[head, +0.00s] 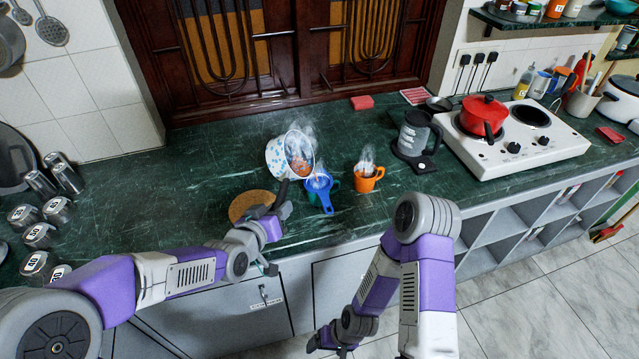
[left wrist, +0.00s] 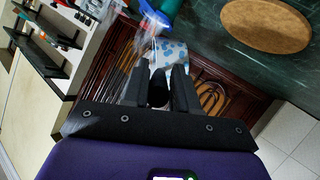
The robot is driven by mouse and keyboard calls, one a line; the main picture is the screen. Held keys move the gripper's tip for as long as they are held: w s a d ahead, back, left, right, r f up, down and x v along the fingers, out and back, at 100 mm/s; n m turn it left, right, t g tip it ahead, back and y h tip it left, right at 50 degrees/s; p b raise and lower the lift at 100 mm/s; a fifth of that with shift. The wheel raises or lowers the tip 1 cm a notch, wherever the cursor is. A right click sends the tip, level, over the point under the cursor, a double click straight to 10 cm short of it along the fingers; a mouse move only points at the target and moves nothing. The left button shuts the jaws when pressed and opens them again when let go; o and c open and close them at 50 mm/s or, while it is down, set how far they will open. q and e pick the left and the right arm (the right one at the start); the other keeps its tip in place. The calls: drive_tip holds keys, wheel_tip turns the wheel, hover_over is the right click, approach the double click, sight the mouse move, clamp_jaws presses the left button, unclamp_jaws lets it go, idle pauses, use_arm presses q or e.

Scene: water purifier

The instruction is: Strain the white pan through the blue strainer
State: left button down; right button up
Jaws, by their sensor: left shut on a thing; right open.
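The white pan (head: 276,158) with blue spots is held tilted on its side above the counter. Its mouth faces right, showing brown contents and steam. My left gripper (head: 281,205) is shut on the pan's dark handle. The left wrist view shows the pan (left wrist: 172,52) beyond the gripper fingers (left wrist: 158,88). The blue strainer (head: 319,185) sits over a green cup (head: 334,186), just below and right of the pan's mouth. Steam blurs this area, so I cannot tell whether liquid is flowing. My right gripper (head: 328,338) is open and empty, low in front of the cabinets.
A steaming orange cup (head: 367,179) stands right of the strainer. A round cork mat (head: 246,205) lies left of it. A grey kettle (head: 414,135) and a stove (head: 530,140) with a red pot (head: 483,115) are farther right. Metal canisters (head: 58,210) stand at the left.

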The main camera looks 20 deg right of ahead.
use_arm(q)
drive_tip(key=shift+w+a, duration=0.2)
drive_tip(key=shift+a, duration=0.05)
drive_tip(key=shift+s+d, duration=0.15)
drive_tip(key=shift+d, duration=0.15)
drive_tip(key=shift+a+f, duration=0.1)
drive_tip(key=shift+a, duration=0.15)
drive_tip(key=shift+d, duration=0.3)
drive_tip(key=shift+w+a+r, duration=0.2)
drive_tip(key=shift+a, duration=0.15)
drive_tip(key=shift+w+a+r+n+p, duration=0.1)
drive_tip(key=shift+a+r+n+p, duration=0.1)
drive_tip(key=shift+n+p, duration=0.2)
drive_tip(key=shift+w+a+f+n+h+p, duration=0.15)
drive_tip(key=shift+f+n+h+p, duration=0.25)
drive_tip(key=shift+h, duration=0.3)
